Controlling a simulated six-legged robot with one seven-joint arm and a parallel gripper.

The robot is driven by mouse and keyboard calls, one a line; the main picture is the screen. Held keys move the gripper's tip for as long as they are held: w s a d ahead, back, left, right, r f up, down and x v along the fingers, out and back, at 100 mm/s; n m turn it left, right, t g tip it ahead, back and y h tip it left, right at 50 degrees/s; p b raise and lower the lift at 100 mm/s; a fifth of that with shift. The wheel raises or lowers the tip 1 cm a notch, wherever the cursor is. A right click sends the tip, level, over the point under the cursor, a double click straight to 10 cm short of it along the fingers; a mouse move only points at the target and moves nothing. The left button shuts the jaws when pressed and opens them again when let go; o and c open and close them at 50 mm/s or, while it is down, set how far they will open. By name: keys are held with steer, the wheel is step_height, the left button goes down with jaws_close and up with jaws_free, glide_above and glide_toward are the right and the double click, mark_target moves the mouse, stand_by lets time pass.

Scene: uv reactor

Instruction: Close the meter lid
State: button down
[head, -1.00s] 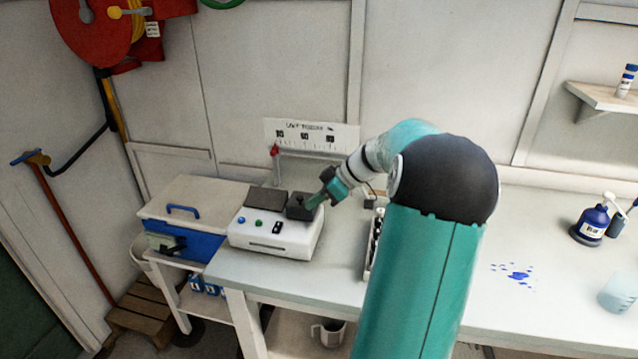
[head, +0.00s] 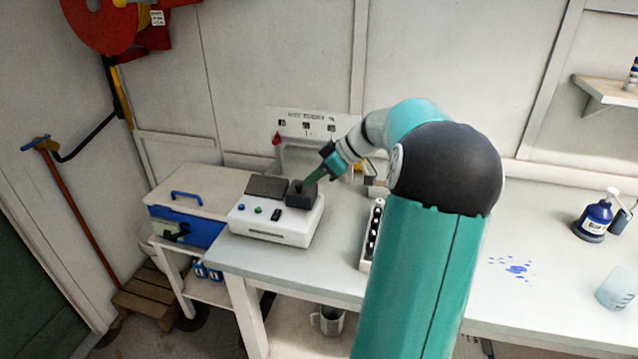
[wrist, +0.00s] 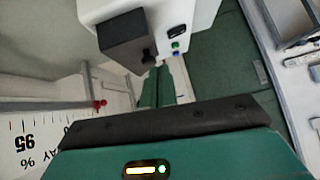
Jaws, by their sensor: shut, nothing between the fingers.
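The white meter (head: 270,222) stands on the left end of the bench, with a dark flat panel (head: 268,186) and a black block (head: 301,199) on its top. The block, at the right, appears to be the lidded part; I cannot tell clearly how far its lid is open. In the wrist view the block (wrist: 128,42) projects from the white body (wrist: 185,12). My gripper (head: 304,186) is shut and empty, with its green tips at the block's top in the head view. The tips (wrist: 156,72) also show just beside the block in the wrist view; contact is unclear.
A blue and white cooler box (head: 190,215) stands left of the meter. A rack of vials (head: 372,235) stands to its right, partly behind my arm. A marked scale strip (head: 305,124) is on the wall behind. A blue bottle (head: 594,218) stands far right, beyond blue spots.

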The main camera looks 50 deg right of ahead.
steer(key=v, duration=1)
steer(key=shift+a+r, duration=0.2)
steer(key=shift+a, duration=0.2)
steer(key=w+a+m+g+h, duration=0.2)
steer(key=a+g, duration=0.2)
steer(key=a, duration=1.8)
steer(key=s+a+f+m+t+h, duration=0.1)
steer(key=s+a+f, duration=0.1)
steer(key=s+a, duration=0.4)
steer(key=s+a+f+m+t+h, duration=0.1)
steer(key=s+a, duration=0.5)
steer(key=a, duration=0.6)
steer(key=shift+s+a+f+m+h, duration=0.2)
steer(key=shift+s+f+m+h, duration=0.25)
steer(key=shift+f, duration=0.4)
